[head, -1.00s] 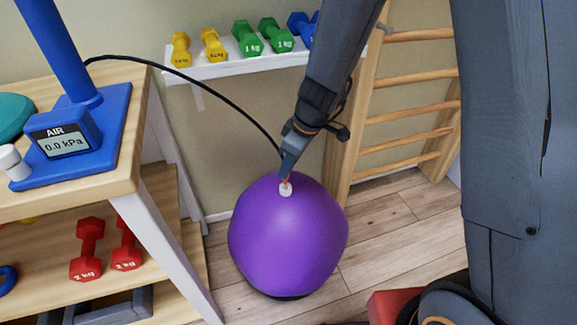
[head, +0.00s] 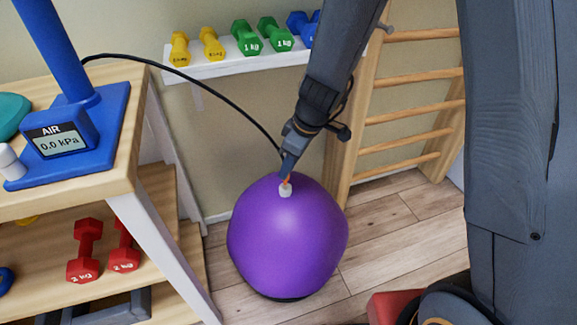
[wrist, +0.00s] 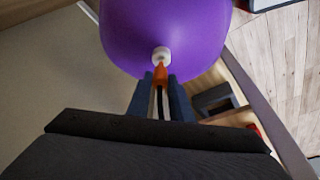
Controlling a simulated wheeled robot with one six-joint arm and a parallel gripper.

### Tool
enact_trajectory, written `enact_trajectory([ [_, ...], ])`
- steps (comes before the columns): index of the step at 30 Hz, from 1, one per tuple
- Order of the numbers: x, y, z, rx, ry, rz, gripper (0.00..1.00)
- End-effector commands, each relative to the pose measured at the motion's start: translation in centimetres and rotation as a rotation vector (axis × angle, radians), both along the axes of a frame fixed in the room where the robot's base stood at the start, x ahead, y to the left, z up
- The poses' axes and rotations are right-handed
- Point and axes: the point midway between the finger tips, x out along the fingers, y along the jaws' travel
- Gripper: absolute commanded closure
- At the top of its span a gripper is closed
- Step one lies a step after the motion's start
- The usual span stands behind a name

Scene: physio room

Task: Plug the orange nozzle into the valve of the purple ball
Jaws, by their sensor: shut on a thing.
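The purple ball (head: 288,240) rests on a dark base on the floor, with its white valve (head: 285,190) on top facing my gripper. My gripper (head: 287,178) is just above the valve, pointing down at it. In the wrist view my gripper (wrist: 161,80) is shut on the orange nozzle (wrist: 160,73), whose tip points at the white valve (wrist: 161,54) on the purple ball (wrist: 165,25). The tip appears to meet the valve's opening; how deep it sits, I cannot tell. A black hose runs from the nozzle to the blue pump.
The blue pump (head: 60,140), its display reading 0.0 kPa, stands on a wooden table (head: 125,175) at left. A white shelf (head: 225,69) with dumbbells hangs behind. Wooden wall bars (head: 415,110) stand at right. Bare floor (head: 390,235) lies right of the ball.

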Motion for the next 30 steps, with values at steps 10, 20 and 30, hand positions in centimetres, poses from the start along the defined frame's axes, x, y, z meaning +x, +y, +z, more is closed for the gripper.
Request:
enact_trajectory([
  [10, 0.00, 0.00, -0.01, 0.000, 0.000, 0.000, 1.00],
  [20, 0.03, 0.01, -0.39, 0.000, 0.000, 0.000, 1.00],
  [30, 0.03, 0.01, -0.85, 0.000, 0.000, 0.000, 1.00],
])
